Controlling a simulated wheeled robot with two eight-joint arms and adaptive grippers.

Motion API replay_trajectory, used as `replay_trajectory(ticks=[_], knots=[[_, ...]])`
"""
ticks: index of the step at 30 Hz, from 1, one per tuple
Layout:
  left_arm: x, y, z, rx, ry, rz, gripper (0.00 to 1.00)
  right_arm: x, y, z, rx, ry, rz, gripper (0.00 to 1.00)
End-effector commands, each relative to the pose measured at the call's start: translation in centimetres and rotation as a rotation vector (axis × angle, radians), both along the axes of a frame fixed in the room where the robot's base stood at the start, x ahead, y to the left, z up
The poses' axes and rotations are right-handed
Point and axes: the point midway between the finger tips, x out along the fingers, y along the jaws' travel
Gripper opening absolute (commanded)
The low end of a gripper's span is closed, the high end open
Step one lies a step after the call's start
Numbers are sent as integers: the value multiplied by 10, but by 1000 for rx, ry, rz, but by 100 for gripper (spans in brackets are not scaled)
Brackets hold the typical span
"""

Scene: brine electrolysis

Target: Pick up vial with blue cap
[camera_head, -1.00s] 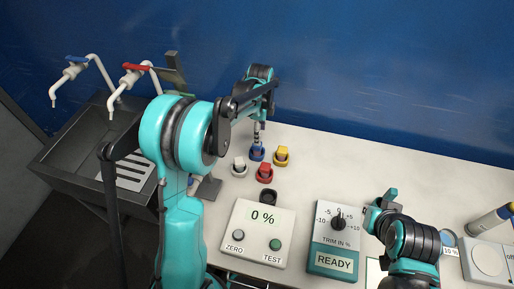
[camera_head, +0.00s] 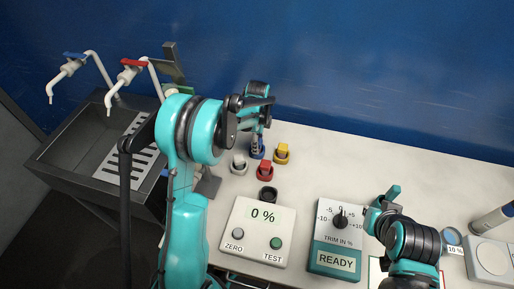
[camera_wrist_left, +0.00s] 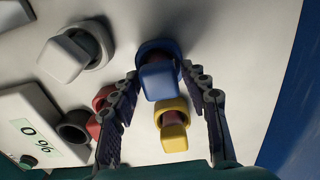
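The blue-capped vial (camera_head: 257,153) stands in a blue ring holder at the back of the white table, partly hidden by my left gripper. In the left wrist view its blue cap (camera_wrist_left: 160,80) shows between the two fingertips. My left gripper (camera_head: 258,143) points down over it from above; its fingers (camera_wrist_left: 162,78) are spread on either side of the cap, with narrow gaps. My right gripper (camera_head: 379,205) is low at the right, far from the vial; its fingers are not clear.
A yellow-capped vial (camera_head: 282,153), a white-capped one (camera_head: 239,164) and a red-capped one (camera_head: 265,170) stand close around. An empty dark holder (camera_head: 267,195) is nearer. A 0 % tester (camera_head: 258,231) and a trim box (camera_head: 337,240) stand in front. A sink (camera_head: 85,160) is left.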

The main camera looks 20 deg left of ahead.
Motion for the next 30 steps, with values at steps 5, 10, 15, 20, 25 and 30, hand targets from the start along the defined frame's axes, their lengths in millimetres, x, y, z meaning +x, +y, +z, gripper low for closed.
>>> replay_trajectory(ticks=[5,10,15,20,25,30], knots=[[0,0,0,0,0,0,3,0,0,0,0,0,0,0],[0,0,0,0,0,0,3,0,0,0,0,0,0,0],[0,0,4,0,0,0,3,0,0,1,0,0,0,0],[0,0,19,0,0,0,3,0,0,7,0,0,0,0],[-2,-7,48,0,0,-4,3,0,0,16,0,0,0,0],[-10,-46,70,0,0,-6,3,0,0,23,0,0,0,0]])
